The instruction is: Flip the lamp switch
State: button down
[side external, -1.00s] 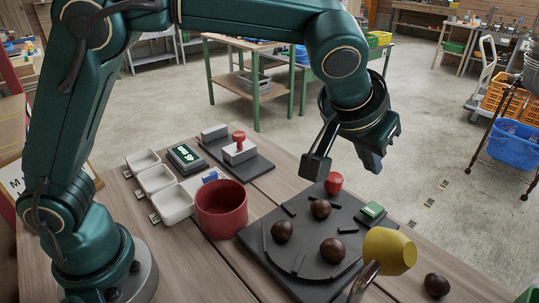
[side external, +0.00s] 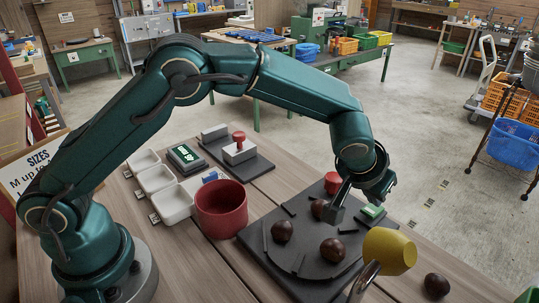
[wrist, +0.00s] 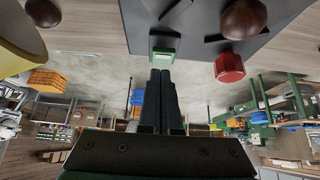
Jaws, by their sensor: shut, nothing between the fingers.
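A small green switch (side external: 372,211) with a dark housing sits on the right corner of the dark board (side external: 290,275). It also shows in the wrist view (wrist: 163,54), just beyond my fingertips. My gripper (side external: 377,201) is shut and empty, pointing down directly above the switch. In the wrist view both fingers (wrist: 160,73) lie side by side, with their tips close to the switch's near edge. I cannot tell whether they touch it.
A red knob (side external: 332,183) and several chestnuts (side external: 333,249) are on the board. A red pot (side external: 221,208) and white trays (side external: 157,180) are left.

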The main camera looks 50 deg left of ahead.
jog(key=shift+s+f, duration=0.15)
jog(key=shift+f, duration=0.55)
jog(key=shift+s+f, duration=0.3)
jog(key=shift+f, duration=0.25)
jog(key=shift+r, duration=0.2)
jog(key=shift+r, duration=0.7)
